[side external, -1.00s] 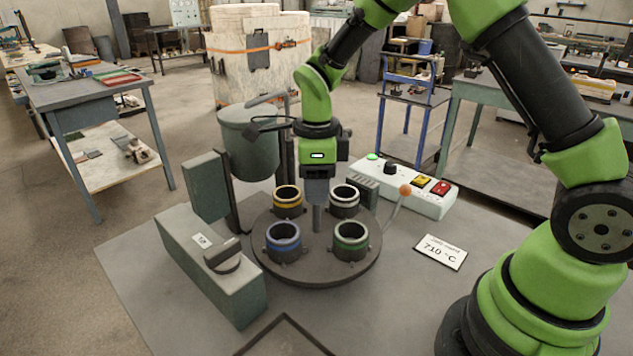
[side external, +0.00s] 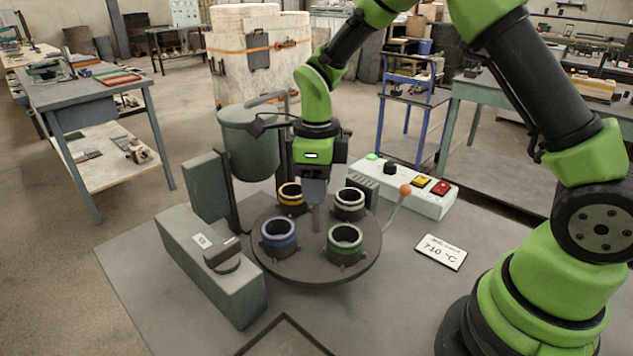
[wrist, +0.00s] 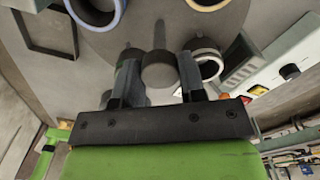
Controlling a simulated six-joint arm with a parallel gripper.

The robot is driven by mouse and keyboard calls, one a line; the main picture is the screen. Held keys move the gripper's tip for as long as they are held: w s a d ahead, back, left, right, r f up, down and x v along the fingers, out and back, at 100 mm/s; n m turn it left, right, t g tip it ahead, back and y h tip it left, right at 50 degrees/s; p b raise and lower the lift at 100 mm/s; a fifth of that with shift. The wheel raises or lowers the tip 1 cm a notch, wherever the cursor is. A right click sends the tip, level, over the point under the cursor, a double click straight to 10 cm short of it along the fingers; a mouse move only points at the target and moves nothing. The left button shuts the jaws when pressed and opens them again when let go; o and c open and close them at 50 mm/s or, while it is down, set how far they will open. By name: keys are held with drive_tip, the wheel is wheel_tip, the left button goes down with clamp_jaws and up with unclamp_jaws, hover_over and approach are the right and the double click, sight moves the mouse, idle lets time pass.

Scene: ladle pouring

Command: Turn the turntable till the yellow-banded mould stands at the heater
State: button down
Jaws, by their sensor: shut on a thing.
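The dark round turntable (side external: 312,272) carries four moulds around a central post (side external: 316,218). In the side view the yellow-banded mould (side external: 291,200) is at the back left, the white-banded mould (side external: 349,206) at the back right, the blue-banded mould (side external: 279,240) at the front left and the green-banded mould (side external: 344,246) at the front right. My gripper (side external: 316,200) points down over the centre, shut on the post. The wrist view shows the post's round end (wrist: 160,71) between the fingers. A ribbed grey block (side external: 363,184), perhaps the heater, stands behind the white-banded mould.
A grey pot (side external: 249,145) stands behind left. A long grey-green box (side external: 212,265) lies close to the turntable's left. A lever with an orange ball (side external: 405,190) and a button panel (side external: 430,197) stand at the right. A 710 °C card (side external: 441,252) lies on the table.

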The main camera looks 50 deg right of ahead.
drive_tip(key=c, duration=0.7)
unclamp_jaws()
wheel_tip(320, 180, up, 10)
